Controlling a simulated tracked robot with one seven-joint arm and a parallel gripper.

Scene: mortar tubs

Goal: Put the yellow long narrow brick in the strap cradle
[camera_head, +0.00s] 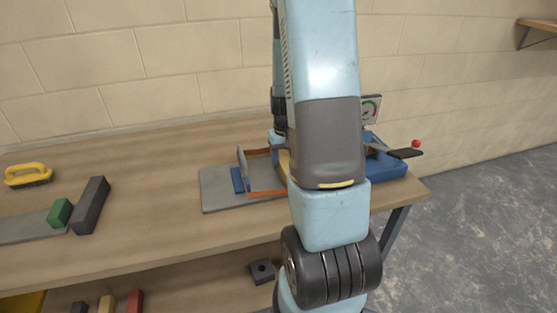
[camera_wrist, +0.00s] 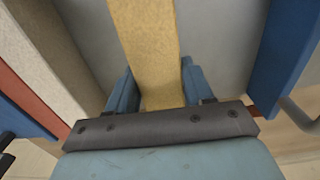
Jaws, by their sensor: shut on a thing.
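The yellow long narrow brick (camera_wrist: 148,40) runs up the wrist view from between my fingers; in the head view only a sliver of it (camera_head: 284,163) shows beside my arm. My gripper (camera_wrist: 156,86) is shut on its near end, a blue finger on each side. The strap cradle, with orange-red straps (camera_head: 266,194) and blue supports, stands on a grey board in the head view. Its right part is hidden behind my arm. The brick is at the cradle, but I cannot tell whether it rests on the straps or hangs above them.
The grey board (camera_head: 218,197) lies on the wooden bench (camera_head: 150,225). A blue device with a dial (camera_head: 371,108) and red-knobbed lever (camera_head: 415,144) stands right. A dark bar (camera_head: 91,205), green block (camera_head: 60,212) and yellow-handled brush (camera_head: 28,175) are left. Bench between is clear.

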